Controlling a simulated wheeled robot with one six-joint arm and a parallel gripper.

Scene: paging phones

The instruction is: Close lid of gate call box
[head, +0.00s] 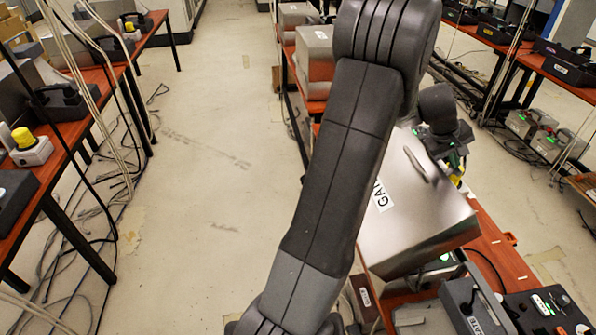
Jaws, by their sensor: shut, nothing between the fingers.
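The gate call box's silver metal lid (425,215) is in the head view, right of centre, with a white label reading "GAT" and a bar handle on its face. The lid stands raised at a slant above the bench, with a dark gap and a small green light under its lower edge. The rest of the label and the lid's left side are hidden behind my arm. My gripper (455,172) is at the lid's far right edge, with a yellow part showing there. Its fingers are shut and empty, partly hidden; I cannot tell whether they touch the lid.
The box is on a long orange-brown bench (490,240) with other silver boxes (314,50) farther back. A dark phone unit (470,305) and a black button panel (548,305) are near its front. Benches line both sides. The left aisle floor (200,170) is clear, with cables along its edge.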

